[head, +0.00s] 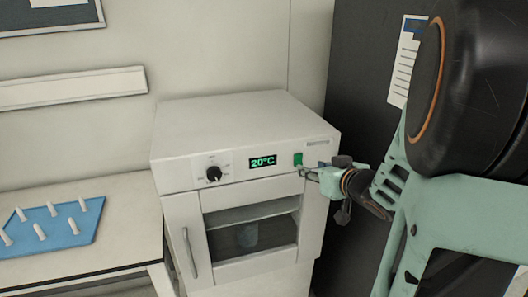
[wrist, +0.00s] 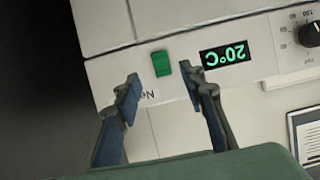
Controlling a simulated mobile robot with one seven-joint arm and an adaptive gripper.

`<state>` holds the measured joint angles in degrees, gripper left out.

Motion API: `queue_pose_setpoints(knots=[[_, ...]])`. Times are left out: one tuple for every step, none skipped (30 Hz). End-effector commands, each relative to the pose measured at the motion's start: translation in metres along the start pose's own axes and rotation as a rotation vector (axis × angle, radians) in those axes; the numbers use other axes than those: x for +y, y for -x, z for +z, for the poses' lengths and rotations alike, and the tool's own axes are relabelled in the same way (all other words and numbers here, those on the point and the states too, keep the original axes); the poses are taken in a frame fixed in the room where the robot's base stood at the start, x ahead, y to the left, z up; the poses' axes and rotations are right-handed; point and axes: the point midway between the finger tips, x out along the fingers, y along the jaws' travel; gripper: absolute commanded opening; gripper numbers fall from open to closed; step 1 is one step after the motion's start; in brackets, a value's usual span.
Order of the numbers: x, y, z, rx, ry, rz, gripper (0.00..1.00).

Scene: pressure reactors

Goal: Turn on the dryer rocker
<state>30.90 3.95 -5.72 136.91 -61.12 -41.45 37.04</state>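The dryer (head: 246,150) is a white cabinet with a window door, a black knob (head: 214,173) and a display (head: 263,161) reading 20°C in green. The green rocker (head: 298,159) sits right of the display in the head view. In the wrist view, which is upside down, the rocker (wrist: 161,63) lies just beyond the fingertips and between them sideways. My gripper (head: 305,172) is at the panel's right end, just below the rocker. In the wrist view my gripper (wrist: 160,88) has its two fingers apart with nothing between them. I cannot tell whether a fingertip touches the panel.
A table (head: 130,222) with a blue peg tray (head: 52,228) stands left of the dryer. A dark tall panel (head: 365,80) with a paper sheet (head: 407,60) rises behind my arm on the right. A wall rail (head: 72,87) runs above the table.

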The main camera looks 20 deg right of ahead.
Motion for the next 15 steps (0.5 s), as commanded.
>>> queue_pose_setpoints(knots=[[-0.001, -0.011, 0.002, -0.002, -0.001, -0.002, 0.38], [-0.001, -0.017, 0.002, -0.003, -0.001, -0.002, 0.38], [-0.001, -0.025, 0.002, -0.002, -0.001, -0.002, 0.38], [-0.001, -0.03, 0.002, -0.002, 0.0, -0.002, 0.38], [0.0, -0.035, 0.001, -0.001, 0.0, -0.002, 0.38], [0.0, -0.041, 0.002, -0.002, -0.001, -0.002, 0.38], [-0.001, -0.046, 0.001, -0.001, -0.001, -0.002, 0.38], [0.0, -0.05, 0.001, 0.0, -0.001, -0.001, 0.38], [0.0, -0.055, 0.001, -0.001, 0.0, -0.001, 0.38], [0.0, -0.058, 0.001, -0.001, 0.0, -0.001, 0.38], [0.0, -0.061, 0.0, 0.0, 0.0, 0.0, 0.38], [0.001, -0.065, 0.0, -0.001, -0.001, 0.001, 0.38], [0.001, -0.067, 0.0, -0.001, -0.001, 0.001, 0.38], [0.001, -0.069, 0.0, -0.001, -0.001, 0.001, 0.38], [0.001, -0.07, 0.0, 0.0, 0.0, 0.001, 0.38]])
